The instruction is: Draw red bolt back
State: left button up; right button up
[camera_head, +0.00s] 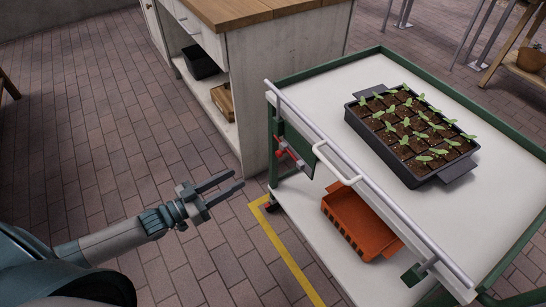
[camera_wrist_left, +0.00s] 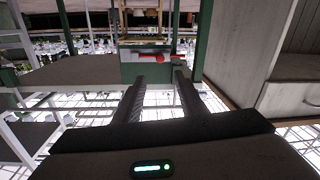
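The red bolt (camera_head: 290,153) sits on a dark green plate at the left end of the cart, below its grey rail. In the left wrist view the red bolt (camera_wrist_left: 152,58) lies horizontally on the green plate (camera_wrist_left: 160,72), ahead of the fingers. My left gripper (camera_head: 226,184) is open and empty, to the left of the bolt and apart from it. Its two fingers also show in the left wrist view (camera_wrist_left: 158,85). My right gripper is not in view.
The cart (camera_head: 310,80) carries a black seedling tray (camera_head: 410,178) on top and an orange crate (camera_head: 358,222) on its lower shelf. A white handle (camera_head: 338,168) projects near the bolt. A wooden-topped cabinet (camera_head: 285,75) stands behind. Brick floor (camera_head: 100,130) at left is clear.

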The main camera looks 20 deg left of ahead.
aim_at(277, 155)
pick_arm(q)
jog(key=x, duration=1.5)
jog(key=shift+w+d, duration=0.2)
jog(key=shift+d, duration=0.05)
jog(key=shift+c, duration=0.3)
grip_shut()
